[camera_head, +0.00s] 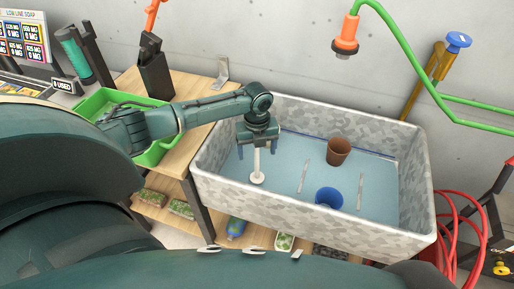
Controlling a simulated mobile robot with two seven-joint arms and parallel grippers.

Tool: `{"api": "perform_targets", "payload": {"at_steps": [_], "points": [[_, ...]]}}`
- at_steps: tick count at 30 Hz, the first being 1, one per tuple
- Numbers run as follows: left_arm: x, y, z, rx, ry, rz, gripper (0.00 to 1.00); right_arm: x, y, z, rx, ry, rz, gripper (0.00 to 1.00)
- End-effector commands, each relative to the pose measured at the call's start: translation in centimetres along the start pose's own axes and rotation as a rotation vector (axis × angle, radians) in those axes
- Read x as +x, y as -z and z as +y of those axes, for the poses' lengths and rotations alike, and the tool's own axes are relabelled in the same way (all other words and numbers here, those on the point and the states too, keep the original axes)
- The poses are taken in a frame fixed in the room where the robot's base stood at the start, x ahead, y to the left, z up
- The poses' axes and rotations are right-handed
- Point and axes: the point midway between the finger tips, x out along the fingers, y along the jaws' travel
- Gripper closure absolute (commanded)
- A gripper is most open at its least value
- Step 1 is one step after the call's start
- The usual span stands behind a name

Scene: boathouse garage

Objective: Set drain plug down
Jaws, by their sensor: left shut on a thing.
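The disc hangs below the fingers, over the pale blue trough floor. I cannot tell whether it touches the floor. My right gripper is not in view.
A brown pot (338,151) and a blue cup (329,197) stand in the trough. Two thin light strips lie near them. A green bin (157,152) is on the wooden shelf at left. A green hose (401,40) hangs above right.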

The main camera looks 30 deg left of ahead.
Motion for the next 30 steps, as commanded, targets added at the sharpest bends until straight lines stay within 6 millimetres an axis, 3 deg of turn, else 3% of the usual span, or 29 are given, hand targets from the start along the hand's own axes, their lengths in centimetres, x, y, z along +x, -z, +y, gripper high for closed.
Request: {"api": "perform_targets", "payload": {"at_steps": [18, 19, 26, 30], "points": [[0.48, -0.02, -0.01, 0.0, 0.0, 0.0, 0.67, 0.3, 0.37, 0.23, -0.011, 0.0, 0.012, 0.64], [0.45, -0.03, -0.01, 0.0, 0.0, 0.0, 0.2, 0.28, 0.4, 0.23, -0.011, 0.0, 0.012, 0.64], [0.45, -0.01, -0.01, 0.0, 0.0, 0.0, 0.02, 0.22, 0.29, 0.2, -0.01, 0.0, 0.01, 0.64], [0.45, 0.0, 0.0, 0.0, 0.0, 0.0, 0.0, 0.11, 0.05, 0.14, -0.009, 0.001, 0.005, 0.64]]}}
